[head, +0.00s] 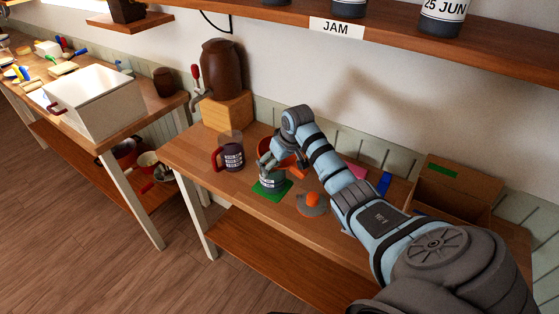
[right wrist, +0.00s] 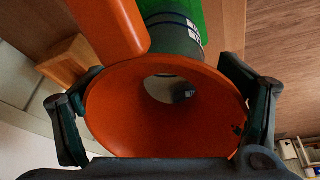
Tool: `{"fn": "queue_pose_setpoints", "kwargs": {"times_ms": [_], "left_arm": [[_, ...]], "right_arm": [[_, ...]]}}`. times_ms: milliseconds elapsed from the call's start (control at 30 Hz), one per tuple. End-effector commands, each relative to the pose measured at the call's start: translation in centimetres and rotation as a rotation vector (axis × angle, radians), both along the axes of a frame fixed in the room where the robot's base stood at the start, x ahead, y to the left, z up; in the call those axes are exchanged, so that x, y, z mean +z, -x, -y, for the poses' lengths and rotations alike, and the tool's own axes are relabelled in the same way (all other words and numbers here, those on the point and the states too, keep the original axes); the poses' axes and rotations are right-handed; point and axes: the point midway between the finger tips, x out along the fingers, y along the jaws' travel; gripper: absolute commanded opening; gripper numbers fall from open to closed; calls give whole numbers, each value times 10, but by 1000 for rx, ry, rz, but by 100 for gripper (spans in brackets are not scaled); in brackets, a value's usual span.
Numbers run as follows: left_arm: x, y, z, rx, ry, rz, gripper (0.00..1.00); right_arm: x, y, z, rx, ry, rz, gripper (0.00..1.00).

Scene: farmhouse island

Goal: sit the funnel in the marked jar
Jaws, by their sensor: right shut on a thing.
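The orange funnel (head: 291,160) is held in my right gripper (head: 272,158), above the jar (head: 270,181). The jar is grey-green with a label and stands on a green mat (head: 285,188). In the right wrist view, the fingers of my right gripper (right wrist: 165,108) are on either side of the wide funnel mouth (right wrist: 120,110). The jar (right wrist: 175,38) shows just beyond the funnel's rim. The spout is hidden, so I cannot tell whether it is inside the jar. My left gripper is not in view.
A dark mug (head: 232,156) with a red handle stands left of the jar. A grey and orange item (head: 312,204) lies right of it. A brown urn (head: 221,70) on a wooden block (head: 227,110) is behind. An open box (head: 452,190) is at the right.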

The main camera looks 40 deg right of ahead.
Motion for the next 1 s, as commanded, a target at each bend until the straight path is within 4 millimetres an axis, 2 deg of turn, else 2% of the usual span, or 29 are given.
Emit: {"fn": "queue_pose_setpoints", "kwargs": {"times_ms": [1000], "left_arm": [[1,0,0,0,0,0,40]], "right_arm": [[-16,5,4,-2,-1,-12,32]]}}
